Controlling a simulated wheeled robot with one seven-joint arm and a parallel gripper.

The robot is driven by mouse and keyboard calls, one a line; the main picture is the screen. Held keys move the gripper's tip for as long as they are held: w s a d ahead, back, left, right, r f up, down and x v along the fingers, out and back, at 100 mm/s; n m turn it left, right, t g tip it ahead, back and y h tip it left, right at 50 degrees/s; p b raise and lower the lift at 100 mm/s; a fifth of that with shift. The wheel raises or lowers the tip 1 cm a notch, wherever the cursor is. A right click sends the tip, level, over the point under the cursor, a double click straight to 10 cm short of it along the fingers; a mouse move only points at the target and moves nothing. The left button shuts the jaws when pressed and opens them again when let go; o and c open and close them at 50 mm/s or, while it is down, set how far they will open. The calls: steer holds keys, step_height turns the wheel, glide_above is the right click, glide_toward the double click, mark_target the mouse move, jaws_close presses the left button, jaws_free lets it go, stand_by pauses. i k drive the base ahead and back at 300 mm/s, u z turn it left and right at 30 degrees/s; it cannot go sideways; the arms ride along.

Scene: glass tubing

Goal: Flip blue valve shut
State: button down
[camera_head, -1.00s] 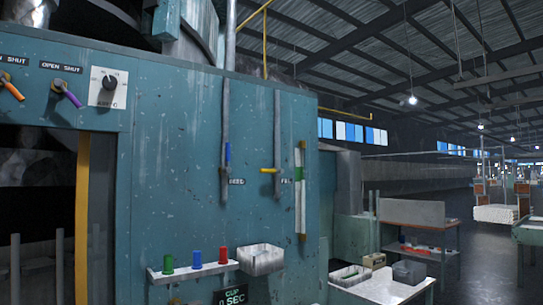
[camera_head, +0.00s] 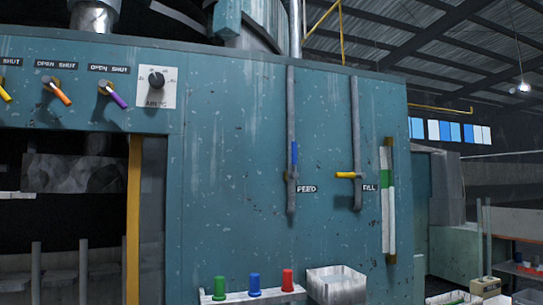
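The blue valve handle (camera_head: 295,155) is on the left of two grey vertical pipes on the teal machine wall. The handle stands upright, in line with its pipe (camera_head: 291,110). A small dark label (camera_head: 306,190) that seems to read "FEED" is beside its lower end. My gripper is not in view.
A yellow valve handle (camera_head: 346,175) sits crosswise on the right pipe (camera_head: 356,120). Orange (camera_head: 60,95) and purple (camera_head: 119,100) levers and a dial (camera_head: 155,80) are at upper left.

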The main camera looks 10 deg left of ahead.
mark_target(294, 175)
steer(key=u, duration=0.4)
steer(key=i, duration=0.45)
steer(key=u, duration=0.4)
